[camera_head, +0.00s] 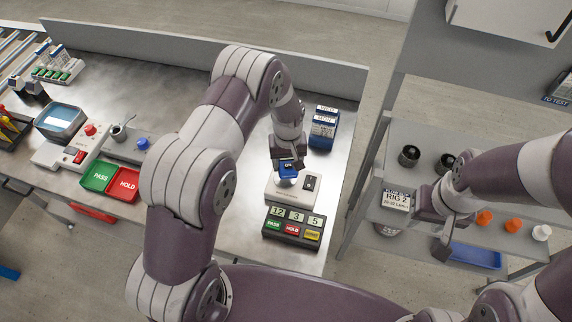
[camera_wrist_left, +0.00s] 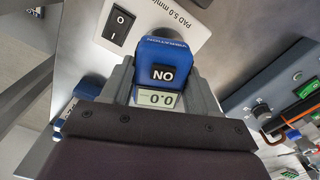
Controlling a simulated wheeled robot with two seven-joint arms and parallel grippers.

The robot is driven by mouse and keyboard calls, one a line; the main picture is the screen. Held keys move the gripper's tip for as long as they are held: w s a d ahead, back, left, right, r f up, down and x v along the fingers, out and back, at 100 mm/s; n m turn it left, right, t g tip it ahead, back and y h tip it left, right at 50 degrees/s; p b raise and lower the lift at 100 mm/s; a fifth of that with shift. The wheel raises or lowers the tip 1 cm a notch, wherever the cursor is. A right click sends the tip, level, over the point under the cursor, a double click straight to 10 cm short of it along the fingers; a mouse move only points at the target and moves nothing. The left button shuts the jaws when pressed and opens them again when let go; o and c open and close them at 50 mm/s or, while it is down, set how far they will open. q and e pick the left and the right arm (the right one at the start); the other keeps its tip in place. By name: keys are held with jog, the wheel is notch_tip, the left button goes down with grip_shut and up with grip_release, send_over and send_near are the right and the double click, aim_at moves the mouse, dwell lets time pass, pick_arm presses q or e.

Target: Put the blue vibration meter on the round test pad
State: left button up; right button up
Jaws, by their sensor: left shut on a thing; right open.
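The blue vibration meter (camera_head: 288,170) is between the fingers of my left gripper (camera_head: 288,163), which is shut on it. In the left wrist view the meter (camera_wrist_left: 168,52) shows a black ON label and a display reading 0.0, between both fingers (camera_wrist_left: 160,90). The meter is over the white pad unit (camera_head: 293,195), which has a black rocker switch and also shows in the left wrist view (camera_wrist_left: 158,18). The round test pad is mostly hidden under the meter; I cannot tell whether they touch. My right gripper (camera_head: 437,222) is open and empty by the right-hand shelf.
A dark box with number tiles and coloured buttons (camera_head: 293,228) stands just in front of the pad unit. A blue day-label holder (camera_head: 323,128) stands behind it. Green and red PASS and HOLD trays (camera_head: 110,181) lie to the left. A grey shelf (camera_head: 480,150) stands at right.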

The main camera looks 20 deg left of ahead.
aim_at(285, 169)
pick_arm(q)
jog(key=shift+w+a+f, duration=0.2)
jog(key=shift+a, duration=0.15)
notch_tip(285, 169, down, 4)
jog(key=shift+s+r+p, duration=0.1)
jog(key=shift+r+p, duration=0.05)
jog(key=shift+p, duration=0.65)
jog(key=shift+f, duration=0.2)
jog(key=shift+f+b, duration=0.15)
jog(key=shift+b, duration=0.15)
jog(key=o, duration=1.2)
jog(key=shift+o, duration=0.8)
